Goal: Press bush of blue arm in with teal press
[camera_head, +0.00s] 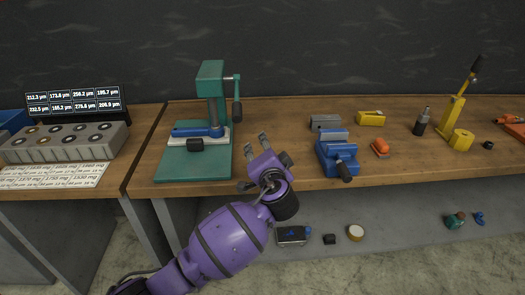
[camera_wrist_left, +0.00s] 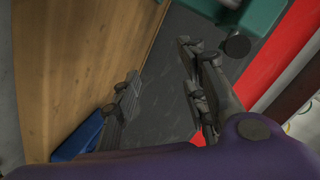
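The teal press (camera_head: 210,80) stands on the wooden bench, with a dark handle on its right side. The blue arm (camera_head: 188,131) lies across the press bed under the column, on a pale plate, with a dark block in front of it. The bush is too small to make out. My left gripper (camera_head: 275,149) is open and empty, right of the press base and apart from it, near the bench's front edge. In the left wrist view my left gripper (camera_wrist_left: 160,62) has its fingers apart with nothing between them; part of the teal press (camera_wrist_left: 262,12) shows at the top.
A blue vise (camera_head: 337,155) stands right of my left gripper. Further right are an orange item (camera_head: 380,148), a dark bottle (camera_head: 421,122) and a yellow lever tool (camera_head: 452,115). A grey block with round parts (camera_head: 60,149) sits on the left table. Small parts lie on the lower shelf.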

